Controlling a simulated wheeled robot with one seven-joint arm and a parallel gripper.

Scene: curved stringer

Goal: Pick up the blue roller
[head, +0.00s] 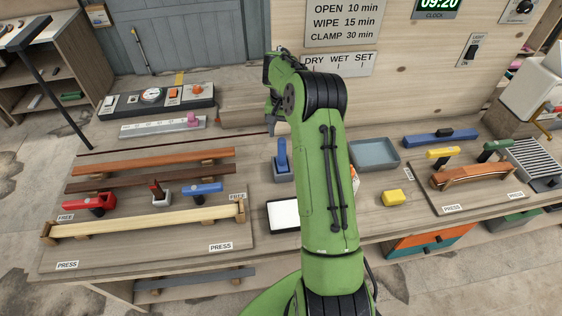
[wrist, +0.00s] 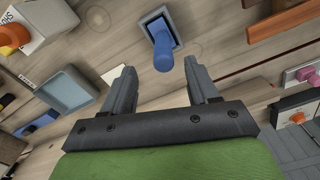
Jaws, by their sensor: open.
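The blue roller (head: 282,153) appears to be the upright blue cylinder standing in a small grey holder (head: 283,174) on the bench, just left of my arm in the head view. In the wrist view the blue roller (wrist: 163,50) points toward me from its holder (wrist: 151,22), beyond my fingertips and roughly centred between them. My gripper (wrist: 159,67) is open and empty, its two dark fingers apart. In the head view my gripper (head: 271,122) is mostly hidden behind my arm, above and behind the roller.
A white pad (head: 283,215) lies in front of the holder. A grey-blue tray (head: 374,154), yellow block (head: 392,198) and blue tool (head: 440,137) are to the right. A blue clamp (head: 204,189), a red clamp (head: 90,202) and wooden strips (head: 150,160) are to the left.

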